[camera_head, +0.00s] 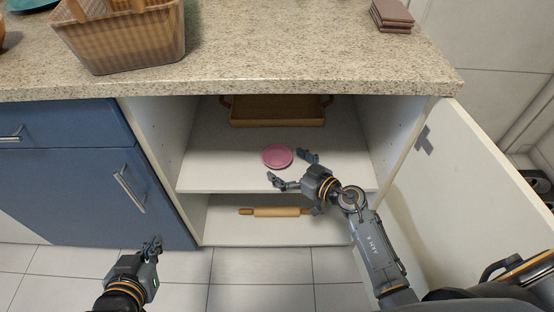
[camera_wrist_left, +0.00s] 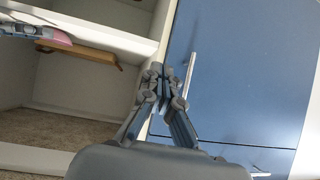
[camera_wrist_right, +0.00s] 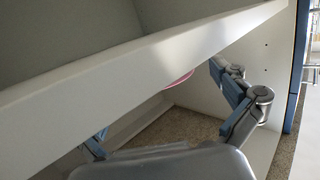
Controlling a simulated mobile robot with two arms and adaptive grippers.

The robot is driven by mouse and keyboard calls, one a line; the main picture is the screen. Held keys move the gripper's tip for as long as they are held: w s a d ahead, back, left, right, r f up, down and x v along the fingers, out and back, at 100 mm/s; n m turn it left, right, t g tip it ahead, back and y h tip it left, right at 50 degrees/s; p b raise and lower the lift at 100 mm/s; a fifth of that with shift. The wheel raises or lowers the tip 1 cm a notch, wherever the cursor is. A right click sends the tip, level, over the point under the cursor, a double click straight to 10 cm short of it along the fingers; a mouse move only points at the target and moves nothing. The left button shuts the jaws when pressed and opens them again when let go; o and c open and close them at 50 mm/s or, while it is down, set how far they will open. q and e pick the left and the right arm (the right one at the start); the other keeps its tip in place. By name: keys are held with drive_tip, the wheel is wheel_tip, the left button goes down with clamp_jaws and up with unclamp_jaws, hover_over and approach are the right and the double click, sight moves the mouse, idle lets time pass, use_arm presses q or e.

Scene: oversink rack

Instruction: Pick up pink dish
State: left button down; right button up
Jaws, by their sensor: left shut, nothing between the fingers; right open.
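The pink dish (camera_head: 277,156) lies on the upper shelf of the open cabinet. Its edge shows as a pink sliver in the right wrist view (camera_wrist_right: 178,81), partly hidden by the white shelf board. My right gripper (camera_head: 291,169) is open and empty at the shelf's front, its fingers spread on the near side of the dish, one to the left and one to the right. I cannot tell whether a finger touches it. My left gripper (camera_head: 153,247) is shut and empty, low in front of the blue cabinet door; it also shows in the left wrist view (camera_wrist_left: 158,80).
A wooden tray (camera_head: 277,123) stands behind the dish. A rolling pin (camera_head: 272,212) lies on the lower compartment floor. The shelf (camera_head: 215,160) is clear left of the dish. The countertop (camera_head: 270,55) overhangs, and the open white door (camera_head: 470,190) stands at right.

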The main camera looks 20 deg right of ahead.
sight(270, 153)
drive_tip(key=b+x, duration=0.1)
drive_tip(key=x, duration=0.3)
drive_tip(key=shift+d+r+b, duration=0.15)
drive_tip(key=shift+b, duration=0.2)
use_arm(q)
drive_tip(key=w+d+r+t+h, duration=0.1)
drive_tip(key=w+r+t, duration=0.3)
drive_tip(key=r, duration=0.4)
drive_tip(key=shift+w+d+t+h, duration=0.15)
drive_tip(key=shift+d+t+h, duration=0.15)
drive_tip(key=shift+d+t, duration=0.4)
use_arm(e)
drive_tip(key=c, duration=1.1)
use_arm(q)
drive_tip(key=shift+f, duration=0.1)
use_arm(e)
drive_tip(key=shift+r, duration=0.1)
